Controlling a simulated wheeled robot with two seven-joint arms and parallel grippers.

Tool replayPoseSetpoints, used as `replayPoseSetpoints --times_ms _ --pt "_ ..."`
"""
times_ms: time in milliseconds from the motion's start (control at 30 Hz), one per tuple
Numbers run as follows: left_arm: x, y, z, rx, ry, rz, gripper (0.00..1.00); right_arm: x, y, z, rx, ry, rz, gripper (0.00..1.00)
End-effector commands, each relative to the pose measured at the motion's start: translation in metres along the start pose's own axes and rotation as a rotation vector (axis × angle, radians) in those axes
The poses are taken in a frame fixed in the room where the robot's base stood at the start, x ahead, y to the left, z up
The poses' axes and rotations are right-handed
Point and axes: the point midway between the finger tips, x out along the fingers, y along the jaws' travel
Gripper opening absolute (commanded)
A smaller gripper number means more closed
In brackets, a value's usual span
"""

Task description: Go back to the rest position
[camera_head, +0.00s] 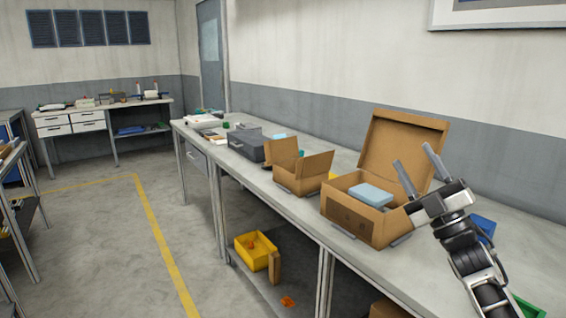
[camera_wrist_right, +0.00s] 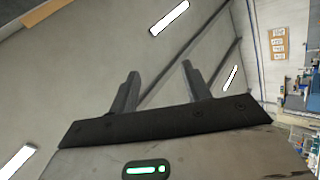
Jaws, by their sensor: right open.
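My right gripper (camera_head: 419,172) is raised in front of the right side of an open cardboard box in the head view, its two fingers pointing up and apart. It is open and empty. In the right wrist view the gripper (camera_wrist_right: 158,88) shows spread fingers with nothing between them, against the ceiling and its lights. My left gripper is not in either view.
The open cardboard box (camera_head: 347,217) on the long workbench (camera_head: 325,258) holds a light blue item (camera_head: 371,194). A smaller open carton (camera_head: 297,178) and a grey box (camera_head: 245,151) stand farther back. A yellow bin (camera_head: 254,260) sits on the lower shelf.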

Motion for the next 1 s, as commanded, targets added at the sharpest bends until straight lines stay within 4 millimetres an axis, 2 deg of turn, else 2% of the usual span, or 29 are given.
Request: replayPoseSetpoints --times_ms 33,100,200,300,500,600,767,867,967,1000 --pt "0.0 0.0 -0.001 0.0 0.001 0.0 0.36 -0.002 -0.003 0.026 0.067 -0.136 -0.013 0.48" --pt "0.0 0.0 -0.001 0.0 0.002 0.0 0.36 -0.01 -0.01 0.059 0.162 -0.321 -0.029 0.48" --pt "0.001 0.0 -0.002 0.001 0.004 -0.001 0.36 -0.028 -0.023 0.096 0.283 -0.545 -0.048 0.48" --pt "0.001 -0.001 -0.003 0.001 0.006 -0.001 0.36 -0.049 -0.036 0.122 0.385 -0.735 -0.065 0.48" --pt "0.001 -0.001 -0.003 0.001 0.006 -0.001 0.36 -0.097 -0.065 0.152 0.564 -1.068 -0.096 0.48" --pt "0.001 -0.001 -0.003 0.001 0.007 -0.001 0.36 -0.131 -0.1 0.134 0.584 -1.086 -0.154 0.48" --pt "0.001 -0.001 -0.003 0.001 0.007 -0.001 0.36 -0.183 -0.145 0.102 0.626 -1.122 -0.236 0.48" --pt "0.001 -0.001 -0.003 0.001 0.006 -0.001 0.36 -0.224 -0.174 0.073 0.664 -1.154 -0.293 0.48" --pt "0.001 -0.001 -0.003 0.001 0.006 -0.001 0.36 -0.271 -0.202 0.034 0.715 -1.192 -0.356 0.48" --pt "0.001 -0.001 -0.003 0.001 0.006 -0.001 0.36 -0.291 -0.212 0.015 0.739 -1.21 -0.382 0.48"
